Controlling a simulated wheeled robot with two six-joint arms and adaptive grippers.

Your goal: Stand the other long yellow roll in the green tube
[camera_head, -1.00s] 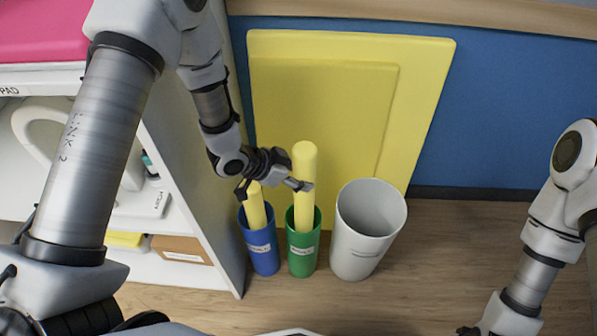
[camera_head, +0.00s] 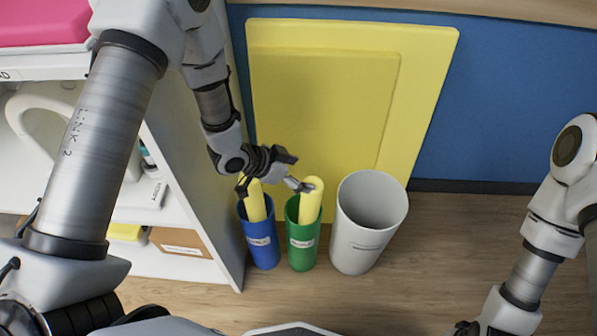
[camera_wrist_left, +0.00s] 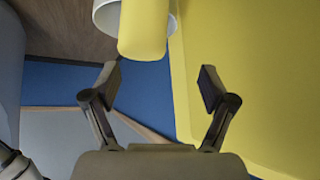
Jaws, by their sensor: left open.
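One long yellow roll (camera_head: 312,203) stands in the green tube (camera_head: 301,254), its top sticking out and tilted to the right. Another yellow roll (camera_head: 255,205) stands in the blue tube (camera_head: 262,250), its top partly hidden by my left gripper. My left gripper (camera_head: 271,187) is open and empty, above the two tubes, with one finger close to the top of the green tube's roll. In the left wrist view the open fingers (camera_wrist_left: 159,80) have a yellow roll (camera_wrist_left: 144,30) beyond them. Of my right gripper, only a dark bit (camera_head: 466,328) shows at the bottom edge.
A white bin (camera_head: 363,250) stands empty just right of the green tube. A white shelf unit (camera_head: 185,160) is close on the left. Yellow boards (camera_head: 425,70) lean on the blue wall behind. Wooden floor in front is clear.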

